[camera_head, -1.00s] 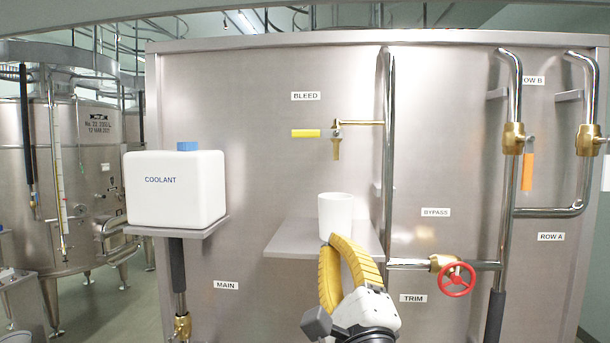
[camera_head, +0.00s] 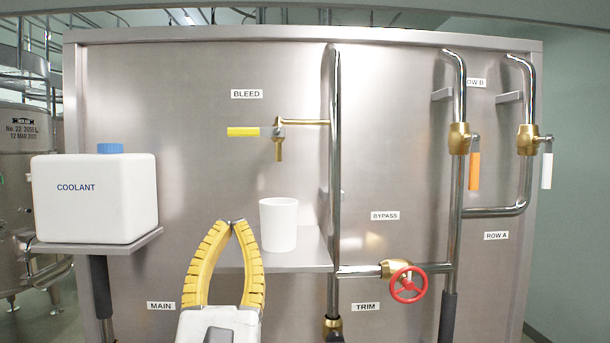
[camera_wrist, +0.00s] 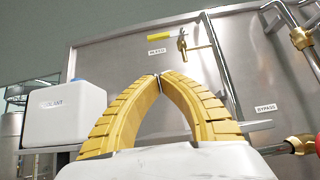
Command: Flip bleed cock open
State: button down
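The bleed cock (camera_head: 279,137) is a small brass tap on a thin brass pipe under the BLEED label (camera_head: 247,94). Its yellow handle (camera_head: 243,132) points left, level, and its spout points down. In the wrist view the cock (camera_wrist: 182,44) and its yellow handle (camera_wrist: 161,36) show at the top, beyond the fingertips. My gripper (camera_head: 232,223) has yellow ribbed fingers pointing up, their tips together with nothing between them. It is below and in front of the cock, apart from it. In the wrist view the fingertips (camera_wrist: 158,77) also meet.
A white cup (camera_head: 279,225) stands on a steel shelf (camera_head: 305,255) below the cock, right of my gripper. A COOLANT jug (camera_head: 95,200) sits on a shelf at left. A vertical steel pipe (camera_head: 334,180) runs right of the cock. A red handwheel (camera_head: 408,284) is lower right.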

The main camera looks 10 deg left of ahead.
aim_at(256, 132)
jog(key=s+r+p+x, duration=0.2)
jog(key=p+x, duration=0.2)
jog(key=x, duration=0.8)
jog(key=shift+w+d+r, duration=0.2)
jog(key=shift+d, duration=0.05)
jog(key=shift+s+r+m+h, duration=0.1)
jog(key=shift+s+m+h, duration=0.15)
jog(key=shift+h, duration=0.25)
